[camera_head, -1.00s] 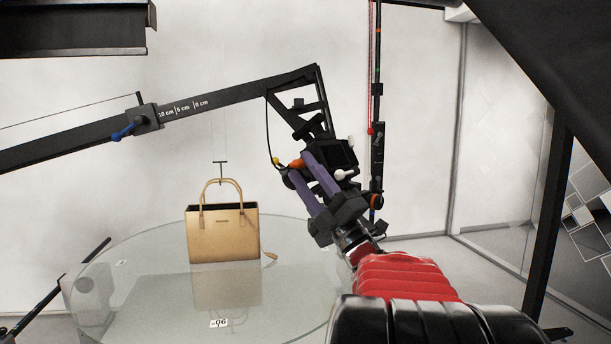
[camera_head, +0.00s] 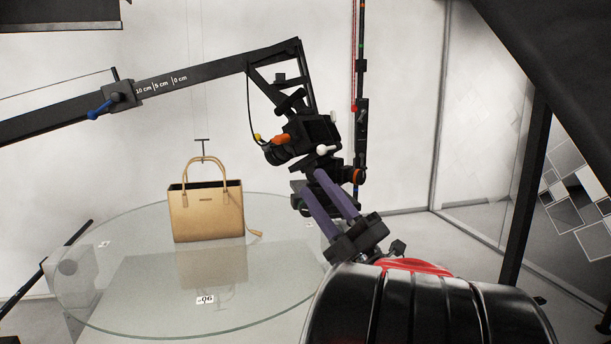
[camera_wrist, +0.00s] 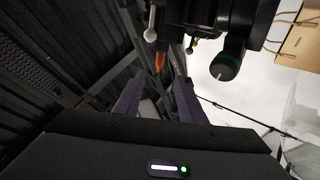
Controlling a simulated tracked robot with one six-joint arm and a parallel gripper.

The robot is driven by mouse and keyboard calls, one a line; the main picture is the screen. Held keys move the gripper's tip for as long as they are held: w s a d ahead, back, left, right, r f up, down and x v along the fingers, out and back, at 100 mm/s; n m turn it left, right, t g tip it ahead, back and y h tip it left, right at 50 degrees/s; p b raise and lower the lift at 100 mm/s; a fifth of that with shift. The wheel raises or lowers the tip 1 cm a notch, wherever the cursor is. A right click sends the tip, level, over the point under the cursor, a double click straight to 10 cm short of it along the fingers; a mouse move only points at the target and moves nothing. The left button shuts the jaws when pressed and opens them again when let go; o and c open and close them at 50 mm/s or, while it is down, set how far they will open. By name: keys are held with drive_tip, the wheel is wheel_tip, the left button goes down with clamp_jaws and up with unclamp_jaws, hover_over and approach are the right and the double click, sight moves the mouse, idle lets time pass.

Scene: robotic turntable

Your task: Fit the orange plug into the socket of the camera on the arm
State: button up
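The orange plug (camera_head: 282,140) is at the left side of the black camera (camera_head: 318,132) that hangs from the end of the long arm (camera_head: 215,77). I cannot tell how deep it sits in a socket. It also shows in the wrist view as an orange piece (camera_wrist: 160,62), just beyond the fingertips. My gripper (camera_head: 311,182) is below the camera, its two purple fingers pointing up and left. In the wrist view the fingers (camera_wrist: 158,88) are apart with nothing held between them. The camera's socket is not clearly visible.
A thin cable with a yellow end (camera_head: 257,136) hangs beside the camera. A tan handbag (camera_head: 207,214) hangs over or stands on the glass turntable (camera_head: 130,310). A dark upright pole (camera_head: 361,90) stands right behind the camera.

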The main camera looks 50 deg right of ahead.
drive_tip(key=shift+v, duration=1.1)
drive_tip(key=shift+w, duration=0.1)
drive_tip(key=w+a+f+m+g+h, duration=0.2)
drive_tip(key=w+m+g+h, duration=0.15)
drive_tip(key=w, duration=0.25)
drive_tip(key=w+a+f+m+g+h, duration=0.1)
drive_tip(key=w+f+m+g+h, duration=0.15)
drive_tip(key=w+m, duration=0.25)
drive_tip(key=w+a+f+m+g, duration=0.2)
drive_tip(key=a+f+m+g, duration=0.3)
drive_tip(key=a+f, duration=0.3)
drive_tip(key=s+a+f+m+g+y, duration=0.1)
drive_tip(key=s+a+f+g+y, duration=0.1)
drive_tip(key=a, duration=0.6)
drive_tip(key=s+a+f+m+g+y, duration=0.1)
drive_tip(key=s+a+f+g+y, duration=0.2)
drive_tip(key=s+a+f, duration=0.4)
drive_tip(key=s+a+f+m+g+y, duration=0.1)
drive_tip(key=s+a+f+g, duration=0.3)
drive_tip(key=s+a, duration=0.4)
drive_tip(key=shift+a+f+y, duration=0.3)
drive_tip(key=shift+a+y, duration=0.4)
